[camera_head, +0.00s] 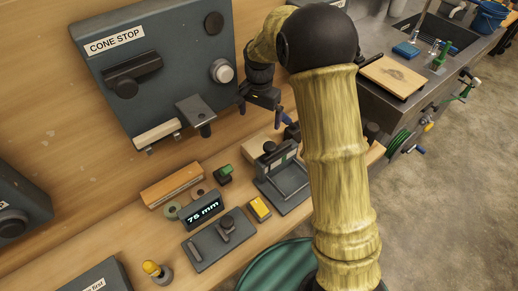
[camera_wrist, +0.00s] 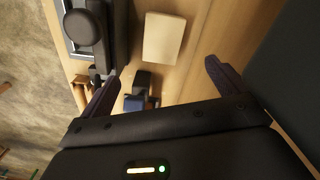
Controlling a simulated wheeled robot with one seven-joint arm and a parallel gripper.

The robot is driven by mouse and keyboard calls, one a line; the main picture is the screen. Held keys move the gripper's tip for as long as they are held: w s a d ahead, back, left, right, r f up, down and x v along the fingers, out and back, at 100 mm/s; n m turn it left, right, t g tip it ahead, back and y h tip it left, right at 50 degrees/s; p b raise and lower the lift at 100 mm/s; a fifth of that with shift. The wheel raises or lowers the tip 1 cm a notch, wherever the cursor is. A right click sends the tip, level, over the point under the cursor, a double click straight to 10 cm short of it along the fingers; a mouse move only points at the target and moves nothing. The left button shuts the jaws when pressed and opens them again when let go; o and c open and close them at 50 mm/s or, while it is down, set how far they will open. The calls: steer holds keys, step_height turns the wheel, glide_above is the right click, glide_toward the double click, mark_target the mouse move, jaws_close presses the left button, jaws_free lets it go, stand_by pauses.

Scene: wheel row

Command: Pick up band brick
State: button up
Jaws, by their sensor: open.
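A plain pale tan block (camera_wrist: 164,39), which I take for the band brick, lies on the wooden bench in the wrist view, ahead of the fingers. A pale block in the head view (camera_head: 258,148), partly hidden behind a dark fixture, looks like the same one. My gripper (camera_head: 262,108) is open above the bench, apart from the block. In the wrist view its two dark fingers (camera_wrist: 160,78) are spread wide with nothing held between them.
The dark fixture (camera_head: 284,184) stands in front of the pale block. The CONE STOP machine (camera_head: 150,75) rises at left. An orange-topped wooden block (camera_head: 172,186), a 75 mm display (camera_head: 202,210) and a yellow block (camera_head: 260,208) crowd the bench. A small dark-blue object (camera_wrist: 135,102) lies near the fingers.

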steer(key=p, duration=0.1)
glide_above(259, 145)
steer(key=f, duration=1)
steer(key=shift+s+d, duration=0.1)
steer(key=shift+s, duration=0.1)
steer(key=shift+f, duration=0.35)
steer(key=shift+w+f+p, duration=0.2)
steer(key=shift+f+p, duration=0.45)
steer(key=shift+f, duration=1.95)
steer(key=c, duration=1.2)
